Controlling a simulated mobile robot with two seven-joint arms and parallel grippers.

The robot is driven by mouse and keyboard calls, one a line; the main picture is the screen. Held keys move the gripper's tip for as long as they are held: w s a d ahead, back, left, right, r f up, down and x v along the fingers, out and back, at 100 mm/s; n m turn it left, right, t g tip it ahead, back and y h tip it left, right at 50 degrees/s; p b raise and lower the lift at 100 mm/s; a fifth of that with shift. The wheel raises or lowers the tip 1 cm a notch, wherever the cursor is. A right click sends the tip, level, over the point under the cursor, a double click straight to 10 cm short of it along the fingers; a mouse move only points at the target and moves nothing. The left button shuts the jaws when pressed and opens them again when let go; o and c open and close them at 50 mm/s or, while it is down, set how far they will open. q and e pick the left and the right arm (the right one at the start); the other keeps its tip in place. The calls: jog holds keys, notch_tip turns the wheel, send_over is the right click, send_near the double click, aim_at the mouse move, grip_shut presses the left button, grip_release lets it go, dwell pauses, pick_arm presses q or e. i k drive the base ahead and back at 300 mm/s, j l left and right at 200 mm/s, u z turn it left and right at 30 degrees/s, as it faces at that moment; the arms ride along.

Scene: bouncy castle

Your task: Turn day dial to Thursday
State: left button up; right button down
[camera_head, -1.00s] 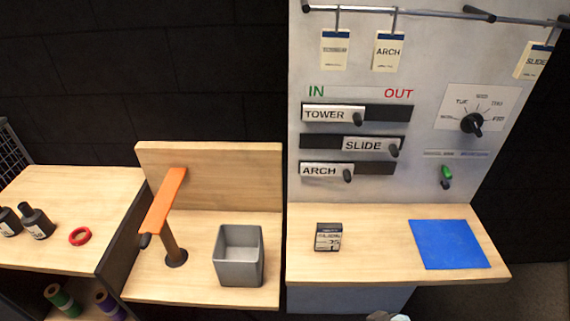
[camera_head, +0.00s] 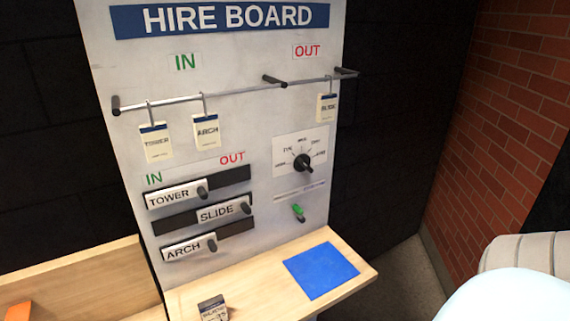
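The day dial (camera_head: 303,162) is a black knob on a white panel on the right part of the hire board (camera_head: 230,75). Small day labels fan out in an arc around its left, top and right. The knob's dark body extends toward the lower right. Which day it points to is too small to tell. Neither of my grippers is in view, and nothing touches the dial.
Tags hang on a rail (camera_head: 220,93) above the dial. Sliders marked TOWER, SLIDE (camera_head: 217,213) and ARCH sit left of it. The shelf holds a blue mat (camera_head: 321,270) and a small dark block (camera_head: 213,308). A brick wall (camera_head: 510,130) stands right.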

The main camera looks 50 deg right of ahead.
aim_at(302, 163)
jog(key=z, duration=1.55)
jog(key=i+j+u, duration=0.15)
jog(key=j+u, duration=0.2)
